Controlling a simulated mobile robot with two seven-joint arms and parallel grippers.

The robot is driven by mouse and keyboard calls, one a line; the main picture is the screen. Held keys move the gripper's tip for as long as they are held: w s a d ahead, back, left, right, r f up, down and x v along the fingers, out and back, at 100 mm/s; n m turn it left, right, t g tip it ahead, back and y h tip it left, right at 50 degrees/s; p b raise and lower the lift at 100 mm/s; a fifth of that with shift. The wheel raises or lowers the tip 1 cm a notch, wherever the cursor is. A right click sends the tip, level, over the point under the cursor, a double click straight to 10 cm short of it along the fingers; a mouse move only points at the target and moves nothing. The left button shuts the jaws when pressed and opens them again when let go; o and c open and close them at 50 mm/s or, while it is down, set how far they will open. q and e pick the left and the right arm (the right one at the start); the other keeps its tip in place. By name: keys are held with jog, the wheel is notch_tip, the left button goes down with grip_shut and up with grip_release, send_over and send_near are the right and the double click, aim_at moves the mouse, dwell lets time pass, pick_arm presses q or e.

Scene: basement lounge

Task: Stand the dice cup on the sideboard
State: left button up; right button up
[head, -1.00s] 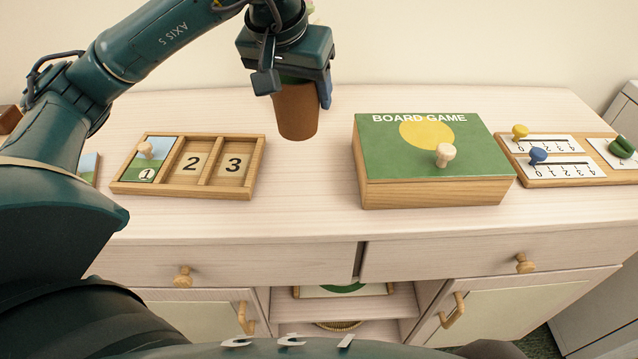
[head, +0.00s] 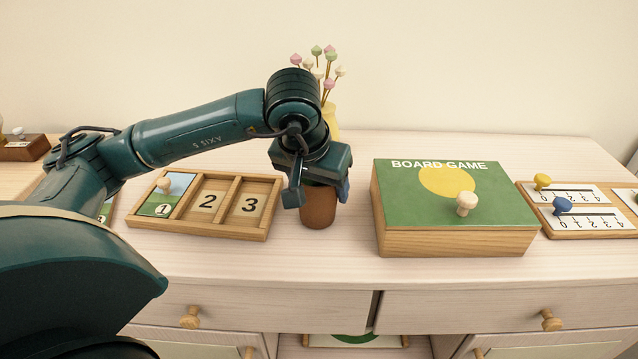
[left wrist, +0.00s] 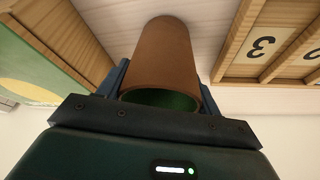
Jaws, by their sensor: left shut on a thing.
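The brown dice cup (head: 318,208) is held upright by my left gripper (head: 317,190), between the numbered tray and the board game box. In the left wrist view the cup (left wrist: 163,55) sits between the two fingers (left wrist: 160,85), its green-lined mouth toward the camera. Its base appears at or very near the top of the pale wooden sideboard (head: 340,262); I cannot tell whether it touches. My right gripper is not in view.
The numbered tray (head: 272,190) is close on the left, and the green-topped board game box (head: 455,243) stands on the right. A yellow vase of flowers (head: 332,115) is behind my gripper. Scoreboards (head: 575,230) lie farther right. Bare sideboard lies in front of the cup.

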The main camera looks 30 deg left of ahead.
pick_arm(q)
jog(key=shift+f, duration=0.15)
jog(key=o, duration=1)
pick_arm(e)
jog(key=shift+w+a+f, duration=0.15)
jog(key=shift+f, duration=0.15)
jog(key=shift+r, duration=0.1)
pick_arm(q)
jog(key=shift+r, duration=0.35)
jog(key=p+v, duration=0.1)
jog(key=v, duration=0.9)
jog(key=shift+s+r+p, duration=0.1)
jog(key=shift+r+p, duration=0.25)
jog(key=shift+p, duration=0.05)
jog(key=shift+s+r, duration=0.25)
jog(key=shift+r, duration=0.2)
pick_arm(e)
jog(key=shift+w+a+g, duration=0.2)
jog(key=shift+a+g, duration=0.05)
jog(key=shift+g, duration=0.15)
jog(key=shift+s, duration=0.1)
